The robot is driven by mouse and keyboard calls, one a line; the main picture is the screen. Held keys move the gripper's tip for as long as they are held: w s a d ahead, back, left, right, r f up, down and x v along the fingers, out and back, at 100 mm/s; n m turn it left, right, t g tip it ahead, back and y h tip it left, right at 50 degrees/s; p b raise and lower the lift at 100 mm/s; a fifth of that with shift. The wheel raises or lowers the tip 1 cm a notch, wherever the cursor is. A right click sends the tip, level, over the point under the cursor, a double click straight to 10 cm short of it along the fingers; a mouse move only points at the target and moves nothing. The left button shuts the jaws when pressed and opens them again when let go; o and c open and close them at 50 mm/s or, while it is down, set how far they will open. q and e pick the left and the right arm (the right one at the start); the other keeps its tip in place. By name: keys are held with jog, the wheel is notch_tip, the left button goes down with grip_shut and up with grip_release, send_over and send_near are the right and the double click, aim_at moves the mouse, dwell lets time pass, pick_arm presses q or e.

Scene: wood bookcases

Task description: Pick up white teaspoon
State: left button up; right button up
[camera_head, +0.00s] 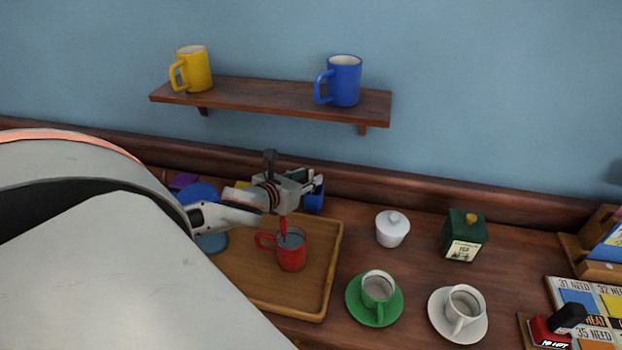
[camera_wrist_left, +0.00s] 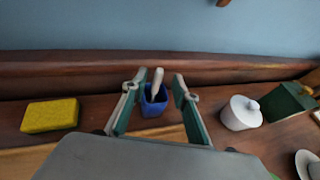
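The white teaspoon (camera_wrist_left: 158,77) stands handle-up in a small blue holder (camera_wrist_left: 153,105) in the left wrist view; its lower part is hidden inside. In the head view the blue holder (camera_head: 315,199) is partly covered by my left gripper (camera_head: 305,178), and I cannot make out the teaspoon there. In the left wrist view my left gripper (camera_wrist_left: 158,88) is open, with one finger on each side of the teaspoon and holder in the picture. Nothing shows held between the fingers. My right gripper is not in view.
A wooden tray (camera_head: 327,262) bears a red mug (camera_head: 293,253) with a red stick in it, below my gripper. A yellow sponge (camera_wrist_left: 50,115) lies left of the holder, a white lidded pot (camera_head: 392,230) right. A shelf (camera_head: 262,94) with mugs hangs above.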

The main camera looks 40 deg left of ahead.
aim_at(310, 176)
pick_arm(q)
jog(key=x, duration=0.3)
jog(key=shift+w+a+f, duration=0.15)
jog(key=shift+a, duration=0.05)
grip_shut()
